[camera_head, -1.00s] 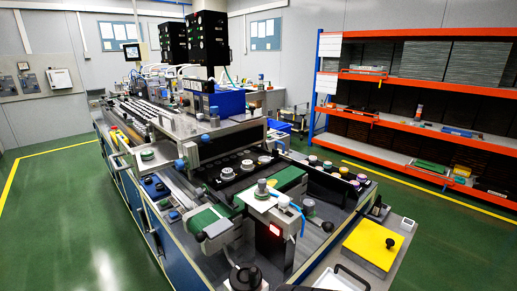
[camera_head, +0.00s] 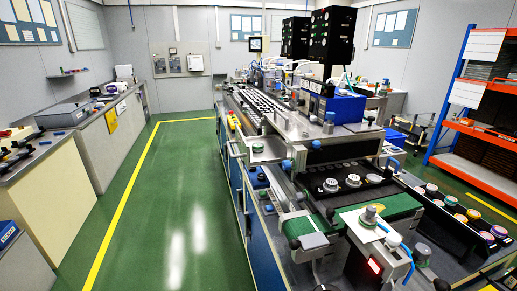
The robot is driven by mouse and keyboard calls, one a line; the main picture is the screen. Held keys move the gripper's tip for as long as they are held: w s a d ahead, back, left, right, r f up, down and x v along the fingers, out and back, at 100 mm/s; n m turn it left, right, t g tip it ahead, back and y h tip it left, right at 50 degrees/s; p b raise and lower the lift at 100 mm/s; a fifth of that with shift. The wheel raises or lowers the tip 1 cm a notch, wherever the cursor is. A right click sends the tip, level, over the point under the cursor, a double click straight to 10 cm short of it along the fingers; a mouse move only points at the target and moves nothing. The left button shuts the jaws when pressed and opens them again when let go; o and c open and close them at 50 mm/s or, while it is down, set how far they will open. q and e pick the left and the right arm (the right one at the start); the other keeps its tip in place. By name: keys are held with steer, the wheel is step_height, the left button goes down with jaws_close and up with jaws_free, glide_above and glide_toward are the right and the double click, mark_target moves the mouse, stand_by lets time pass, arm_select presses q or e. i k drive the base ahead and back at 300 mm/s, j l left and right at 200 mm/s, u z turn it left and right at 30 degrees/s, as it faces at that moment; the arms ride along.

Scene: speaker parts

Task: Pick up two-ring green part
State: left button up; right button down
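Neither of my grippers shows in the head view. A small round green part (camera_head: 258,148) sits on the near left corner of the metal machine top. It is too small to tell whether it has two rings. Several round parts (camera_head: 353,181) stand in a row on a dark strip of the machine. More round coloured parts (camera_head: 473,214) lie in a black tray at the right, and their details are too small to make out.
The long assembly machine (camera_head: 262,225) fills the middle and right. A green conveyor belt (camera_head: 298,227) is at its near end. Workbenches (camera_head: 45,185) line the left wall. Green floor (camera_head: 180,190) with a yellow line lies free between. An orange rack (camera_head: 477,165) stands far right.

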mark_target(257, 147)
steer(key=z, duration=0.9)
steer(key=j+z, duration=0.75)
steer(key=j, duration=0.2)
steer(key=j+z, duration=0.4)
steer(key=k+j+z, duration=0.1)
steer(key=j+z, duration=0.3)
steer(key=j, duration=0.1)
